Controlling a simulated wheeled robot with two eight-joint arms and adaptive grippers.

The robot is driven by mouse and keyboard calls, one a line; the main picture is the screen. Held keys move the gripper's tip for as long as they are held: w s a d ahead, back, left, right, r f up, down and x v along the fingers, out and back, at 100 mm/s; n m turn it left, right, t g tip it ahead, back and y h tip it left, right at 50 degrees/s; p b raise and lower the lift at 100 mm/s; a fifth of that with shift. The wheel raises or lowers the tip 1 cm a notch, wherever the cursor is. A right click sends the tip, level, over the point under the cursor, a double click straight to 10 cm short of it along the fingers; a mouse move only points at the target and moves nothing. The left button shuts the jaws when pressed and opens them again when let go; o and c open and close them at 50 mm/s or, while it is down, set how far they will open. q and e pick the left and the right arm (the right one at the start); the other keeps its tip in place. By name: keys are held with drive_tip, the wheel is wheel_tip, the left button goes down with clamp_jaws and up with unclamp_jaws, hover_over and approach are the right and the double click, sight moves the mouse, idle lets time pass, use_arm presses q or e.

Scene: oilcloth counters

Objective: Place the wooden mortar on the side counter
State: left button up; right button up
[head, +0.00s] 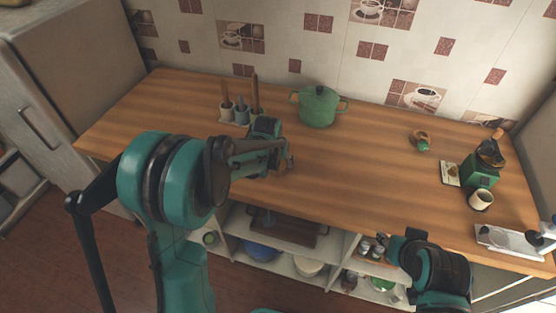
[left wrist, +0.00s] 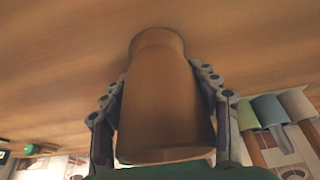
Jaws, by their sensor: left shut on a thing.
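The wooden mortar (left wrist: 165,95) is a plain brown flared piece between the two fingers in the left wrist view. My left gripper (head: 288,156) is shut on it, over the middle of the wood-topped counter (head: 350,178). In the head view the mortar is mostly hidden by the gripper, and I cannot tell whether it touches the counter. My right gripper (head: 396,246) is low at the right, in front of the counter's front edge. Its fingers are not clear, so I cannot tell whether it is open. I cannot tell whether this counter is the side counter.
A green lidded pot (head: 319,107) and a utensil holder (head: 238,116) stand at the back. A small green-brown item (head: 421,141), a green grinder (head: 481,172), a mug (head: 481,199) and a white tray (head: 507,241) are at the right. The middle right is bare.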

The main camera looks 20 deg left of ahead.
use_arm(q)
drive_tip(key=o, duration=1.3)
drive_tip(key=shift+f, duration=0.1)
drive_tip(key=shift+o, duration=0.2)
drive_tip(key=shift+r+p, duration=0.3)
drive_tip(key=p+v, duration=0.3)
drive_tip(key=v, duration=0.9)
drive_tip(key=s+r+t, duration=0.2)
drive_tip(key=s+r, duration=0.1)
drive_tip(key=s, duration=1.8)
drive_tip(key=shift+t, duration=0.3)
